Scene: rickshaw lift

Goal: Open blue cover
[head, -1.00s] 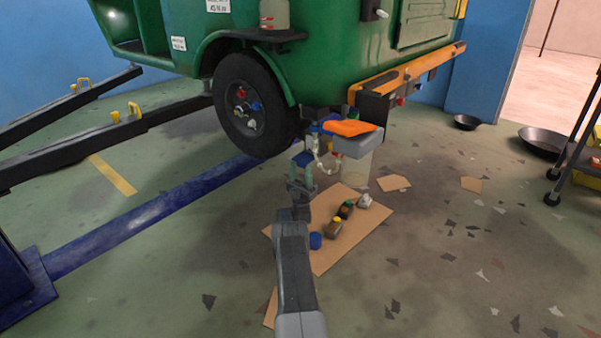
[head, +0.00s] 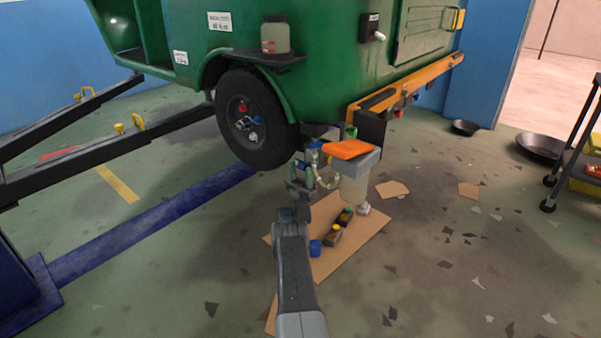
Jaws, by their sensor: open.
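My gripper (head: 301,182) is open in the head view, reaching toward the underside of the green rickshaw, behind its wheel (head: 252,115). A small blue part (head: 314,146) shows just beyond the gripper, beside a pale hose. Another blue part (head: 242,124) is on the wheel hub, and a blue cup-like piece (head: 315,248) stands on the cardboard. I cannot tell which of these is the blue cover. Whether the gripper touches anything is too small to tell.
A clear container (head: 354,187) with a grey top and an orange cloth (head: 348,149) stands right of the gripper. Small bottles (head: 332,235) lie on cardboard (head: 352,247) below. A blue floor beam (head: 150,212) runs at left.

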